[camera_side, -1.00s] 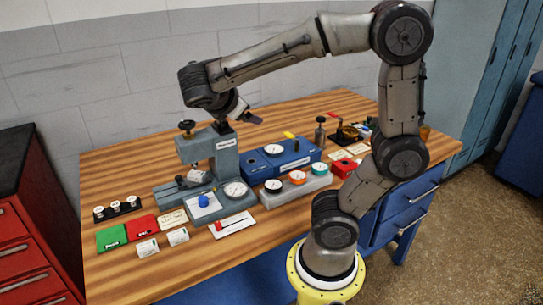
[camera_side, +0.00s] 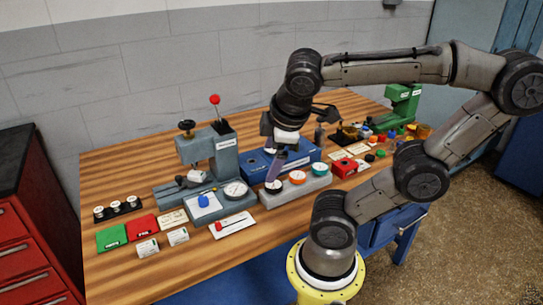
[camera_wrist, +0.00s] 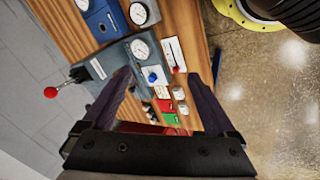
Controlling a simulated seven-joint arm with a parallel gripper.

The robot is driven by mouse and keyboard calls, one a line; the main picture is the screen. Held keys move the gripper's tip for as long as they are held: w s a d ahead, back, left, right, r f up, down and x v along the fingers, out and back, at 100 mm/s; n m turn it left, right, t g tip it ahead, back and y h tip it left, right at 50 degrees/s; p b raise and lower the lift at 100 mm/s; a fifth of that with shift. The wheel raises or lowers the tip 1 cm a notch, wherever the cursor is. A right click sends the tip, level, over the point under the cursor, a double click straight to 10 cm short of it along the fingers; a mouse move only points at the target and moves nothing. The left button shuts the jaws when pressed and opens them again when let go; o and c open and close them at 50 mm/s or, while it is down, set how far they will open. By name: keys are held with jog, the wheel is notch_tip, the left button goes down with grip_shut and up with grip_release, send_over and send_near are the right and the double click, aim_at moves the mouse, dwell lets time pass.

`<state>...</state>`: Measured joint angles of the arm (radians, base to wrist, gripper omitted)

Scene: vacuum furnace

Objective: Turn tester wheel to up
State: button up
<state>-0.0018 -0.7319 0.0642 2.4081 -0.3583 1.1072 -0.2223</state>
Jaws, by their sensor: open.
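The grey tester (camera_side: 222,158) stands upright on the bench, with a dark wheel (camera_side: 187,125) at its top left and a red-ball lever (camera_side: 215,100) rising behind it. A dial gauge (camera_side: 235,189) is on its base. In the wrist view the tester (camera_wrist: 97,68) is left of centre, with the red ball (camera_wrist: 50,92) at far left. I cannot make out the wheel there. My gripper (camera_wrist: 170,62) is open and empty, its two fingers spread wide. In the side view it is right of the tester, above the blue instrument box, apart from the wheel.
A blue box (camera_side: 310,150) and a grey unit with several dials (camera_side: 312,188) stand right of the tester. A blue knob on a white plate (camera_side: 199,211) and a card with a red slider (camera_side: 243,227) lie in front. A green machine (camera_side: 404,100) stands at back right.

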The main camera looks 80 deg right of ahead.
aim_at(187, 125)
jog(key=shift+a, duration=0.1)
jog(key=w+d+r+n+g+h, duration=0.3)
jog(key=w+d+r+n+h, duration=0.3)
jog(key=w+d+n+h, duration=0.35)
jog(key=w+a+f+n+t+h, duration=0.25)
jog(key=w+f+n, duration=0.2)
jog(key=w, duration=0.25)
jog(key=w+a+f+n+t+h, duration=0.1)
jog(key=w+a+f+n+t, duration=0.3)
jog(key=w, duration=0.3)
jog(key=shift+n, duration=0.3)
jog(key=x, duration=1.4)
jog(key=shift+s+d, duration=0.2)
jog(key=shift+d, duration=0.3)
